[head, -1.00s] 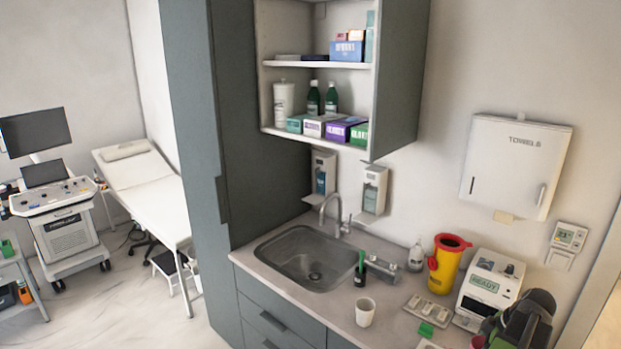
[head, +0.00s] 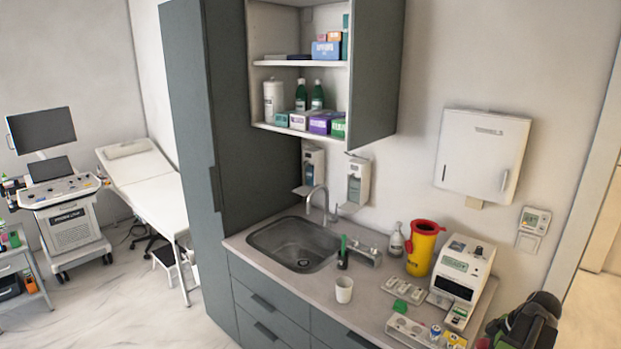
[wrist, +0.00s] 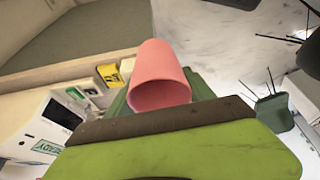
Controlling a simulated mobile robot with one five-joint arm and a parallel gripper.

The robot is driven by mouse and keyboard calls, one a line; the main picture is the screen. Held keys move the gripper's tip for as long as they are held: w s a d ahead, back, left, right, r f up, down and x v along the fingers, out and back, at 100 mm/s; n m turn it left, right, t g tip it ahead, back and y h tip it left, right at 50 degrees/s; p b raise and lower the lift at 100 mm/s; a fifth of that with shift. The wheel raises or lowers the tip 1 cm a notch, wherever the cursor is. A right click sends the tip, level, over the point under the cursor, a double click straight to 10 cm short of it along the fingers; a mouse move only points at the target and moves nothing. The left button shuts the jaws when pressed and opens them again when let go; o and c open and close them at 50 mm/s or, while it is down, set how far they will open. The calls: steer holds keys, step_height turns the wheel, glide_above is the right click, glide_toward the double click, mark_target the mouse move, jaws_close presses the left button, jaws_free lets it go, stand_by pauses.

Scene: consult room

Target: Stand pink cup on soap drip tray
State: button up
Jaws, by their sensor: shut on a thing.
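The pink cup (wrist: 160,78) is held in my gripper (wrist: 158,100) in the wrist view, tilted with its open mouth toward the camera. The jaws are shut on it, partly hidden behind the green and brown part in front. In the head view my dark arm shows at the lower right; the pink cup cannot be made out there. Two wall soap dispensers hang above the sink. The left one has a small drip tray (head: 303,190) beneath it, which looks empty.
The sink (head: 293,245) lies below the dispensers, with a tap (head: 318,205) close to them. A white cup (head: 344,290), a dark pot with a green item (head: 343,255), a yellow sharps bin (head: 422,250) and a white analyser (head: 462,268) stand on the counter. The counter's front left is clear.

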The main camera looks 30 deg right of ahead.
step_height(320, 180, down, 7)
steer(key=b, duration=0.5)
steer(key=shift+w+a+r+b, duration=0.2)
steer(key=shift+w+b, duration=0.1)
steer(key=shift+w, duration=0.15)
